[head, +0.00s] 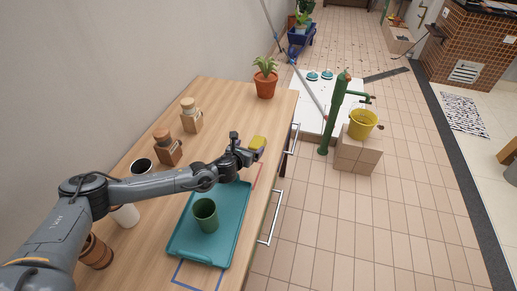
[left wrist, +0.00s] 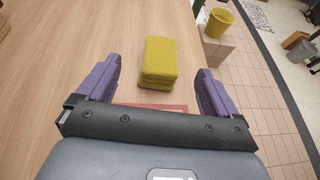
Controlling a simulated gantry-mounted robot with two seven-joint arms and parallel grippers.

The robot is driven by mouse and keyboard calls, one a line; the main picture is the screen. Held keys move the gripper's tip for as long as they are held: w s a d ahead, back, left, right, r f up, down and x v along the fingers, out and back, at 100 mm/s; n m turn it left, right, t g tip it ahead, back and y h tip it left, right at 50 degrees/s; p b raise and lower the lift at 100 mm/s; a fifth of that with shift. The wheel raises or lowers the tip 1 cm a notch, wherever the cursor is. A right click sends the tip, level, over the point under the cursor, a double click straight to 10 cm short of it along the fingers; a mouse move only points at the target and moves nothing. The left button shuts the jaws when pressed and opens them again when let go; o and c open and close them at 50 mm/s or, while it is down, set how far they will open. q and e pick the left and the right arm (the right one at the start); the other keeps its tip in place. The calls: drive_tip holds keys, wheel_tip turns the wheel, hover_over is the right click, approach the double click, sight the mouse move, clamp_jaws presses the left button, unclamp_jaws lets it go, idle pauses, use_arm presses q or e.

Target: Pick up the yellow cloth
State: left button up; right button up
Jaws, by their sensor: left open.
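The yellow cloth (head: 258,142) is a small folded block on the wooden counter, near its right edge. In the left wrist view the cloth (left wrist: 160,60) lies ahead of my left gripper (left wrist: 158,88), centred between its two purple fingers. My left gripper (head: 248,153) is open and empty, just short of the cloth in the head view. My right gripper is not in view.
A teal tray (head: 236,232) with a green cup (head: 206,214) lies under my left arm. Two cork-topped jars (head: 191,116) (head: 167,147) and a potted plant (head: 265,78) stand on the counter (head: 222,97). The counter around the cloth is mostly clear.

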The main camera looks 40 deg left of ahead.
sight(260, 137)
use_arm(q)
drive_tip(key=shift+b+x, duration=0.4)
drive_tip(key=shift+x, duration=1.6)
drive_tip(key=shift+w+f+b, duration=0.2)
drive_tip(key=shift+w+b, duration=0.15)
drive_tip(key=shift+w, duration=0.2)
drive_tip(key=shift+b+x, duration=0.75)
drive_tip(key=shift+x, duration=1.25)
drive_tip(key=shift+r, duration=0.15)
drive_tip(key=c, duration=1)
drive_tip(key=shift+c, duration=0.2)
drive_tip(key=shift+r, duration=0.1)
